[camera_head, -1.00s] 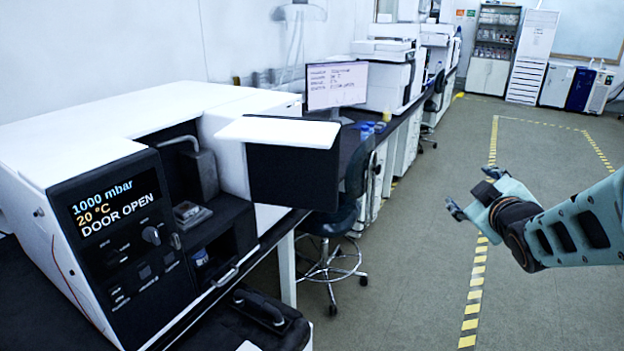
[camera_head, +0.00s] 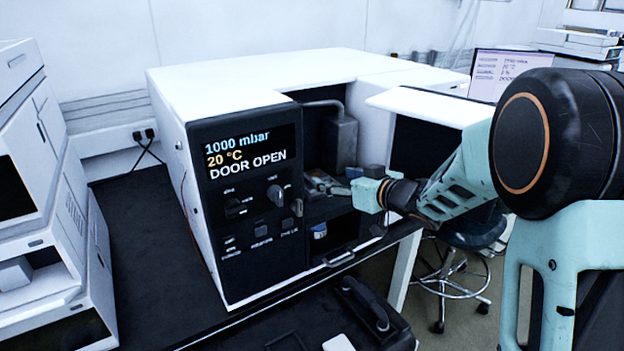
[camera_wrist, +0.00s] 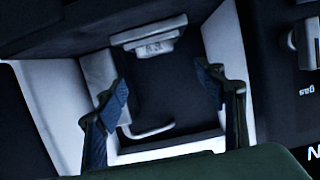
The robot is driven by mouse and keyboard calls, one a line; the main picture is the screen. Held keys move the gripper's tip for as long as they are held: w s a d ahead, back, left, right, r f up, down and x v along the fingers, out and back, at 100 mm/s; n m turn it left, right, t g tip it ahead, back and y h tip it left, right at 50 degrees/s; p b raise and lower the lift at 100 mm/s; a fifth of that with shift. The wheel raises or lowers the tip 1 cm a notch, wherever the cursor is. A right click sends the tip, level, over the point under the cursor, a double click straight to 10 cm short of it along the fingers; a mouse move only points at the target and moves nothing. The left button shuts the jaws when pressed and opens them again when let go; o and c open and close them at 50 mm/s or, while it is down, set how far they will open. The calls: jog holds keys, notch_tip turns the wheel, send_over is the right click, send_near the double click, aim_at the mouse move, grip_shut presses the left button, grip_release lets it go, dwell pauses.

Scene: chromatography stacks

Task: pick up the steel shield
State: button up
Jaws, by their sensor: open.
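A small steel piece (camera_head: 321,184), which may be the steel shield, sits on the ledge inside the open chamber of the white and black instrument (camera_head: 250,75). In the wrist view a pale grey metal piece (camera_wrist: 148,34) shows at the chamber's top edge; I cannot tell whether it is the same piece. My gripper (camera_head: 345,185) is at the chamber mouth, just right of the steel piece. In the wrist view my gripper (camera_wrist: 162,82) has its fingers spread wide, with nothing between them. Part of the steel piece is hidden by my gripper.
A grey block with a bent tube (camera_head: 340,135) stands in the chamber's back. The open door (camera_head: 425,140) is swung out to the right. A black case (camera_head: 345,315) lies in front, and white stacked units (camera_head: 60,220) stand at the left.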

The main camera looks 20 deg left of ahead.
aim_at(315, 174)
jog(key=x, duration=0.3)
jog(key=shift+f+x, duration=0.15)
jog(key=shift+x, duration=1.2)
jog(key=shift+f+x, duration=0.15)
jog(key=shift+x, duration=1.15)
jog(key=shift+d, duration=0.15)
jog(key=c, duration=1.4)
